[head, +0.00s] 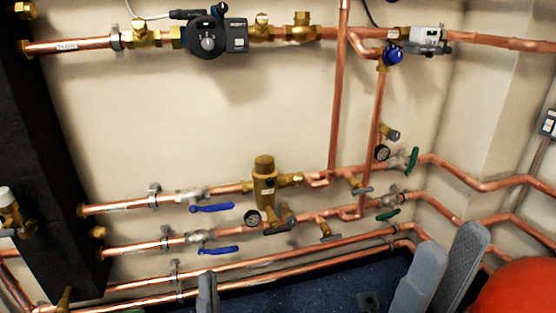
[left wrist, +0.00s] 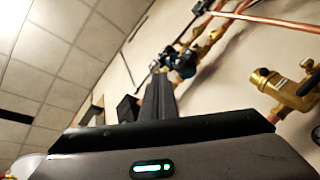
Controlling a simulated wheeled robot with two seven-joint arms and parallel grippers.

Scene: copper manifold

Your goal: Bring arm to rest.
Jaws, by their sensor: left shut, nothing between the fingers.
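My left gripper (head: 207,286) shows only as a narrow grey tip at the bottom edge of the head view, in front of the lowest copper pipes. In the left wrist view its dark fingers (left wrist: 159,98) lie together, shut and empty, pointing up past the wall. My right gripper (head: 450,240) is at the lower right of the head view. Its two grey fingers stand apart with nothing visible between them. The rest of both arms is out of the head view.
A copper manifold with blue-handled valves (head: 212,208) and a brass body (head: 264,183) runs along the wall. A pump (head: 215,38) sits above. A black column (head: 40,150) stands left; a red rounded object (head: 520,290) is at lower right. Dark floor (head: 320,290) shows between the grippers.

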